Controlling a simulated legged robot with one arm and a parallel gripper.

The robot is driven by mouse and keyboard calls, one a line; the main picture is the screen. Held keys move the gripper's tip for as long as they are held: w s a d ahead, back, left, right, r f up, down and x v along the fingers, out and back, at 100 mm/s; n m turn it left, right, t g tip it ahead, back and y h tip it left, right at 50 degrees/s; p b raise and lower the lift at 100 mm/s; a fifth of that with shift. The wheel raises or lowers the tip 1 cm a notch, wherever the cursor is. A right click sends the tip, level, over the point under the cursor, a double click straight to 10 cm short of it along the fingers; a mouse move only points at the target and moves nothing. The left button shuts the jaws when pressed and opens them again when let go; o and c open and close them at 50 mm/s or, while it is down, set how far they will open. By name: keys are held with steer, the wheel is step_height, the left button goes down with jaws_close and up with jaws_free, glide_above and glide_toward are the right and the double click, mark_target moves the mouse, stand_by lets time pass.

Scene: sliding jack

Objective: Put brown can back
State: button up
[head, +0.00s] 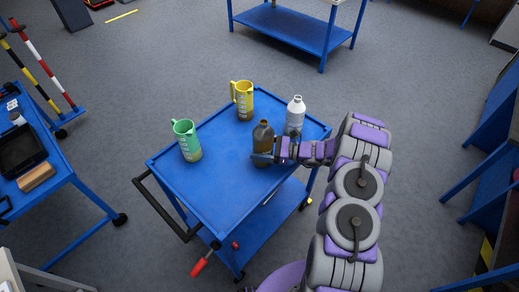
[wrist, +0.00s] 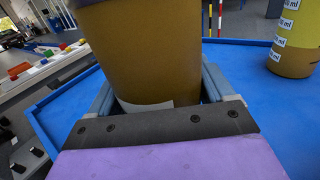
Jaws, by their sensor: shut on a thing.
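The brown can (head: 263,137) is a dark brown bottle-like container, upright at the right part of the blue cart's top (head: 210,190). My gripper (head: 264,157) reaches it from the right and is shut around its lower body. In the wrist view the brown can (wrist: 145,50) fills the middle between the two fingers (wrist: 160,90), and its top is cut off. It looks to be at the cart's surface, but I cannot tell whether its base touches.
A grey-white bottle (head: 295,115) stands just behind my gripper. A yellow jug (head: 242,100) and a green jug (head: 187,141) stand on the same cart. The cart's front left surface is clear. Another blue cart (head: 45,165) stands at left.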

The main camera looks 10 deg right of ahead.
steer(key=shift+d+f, duration=0.1)
steer(key=shift+a, duration=0.65)
steer(key=o, duration=1.4)
steer(key=shift+a, duration=0.1)
steer(key=shift+c, duration=0.2)
steer(key=shift+v, duration=0.8)
steer(key=p+v, duration=0.3)
steer(key=v, duration=0.8)
steer(key=shift+a, duration=0.1)
steer(key=shift+d, duration=0.25)
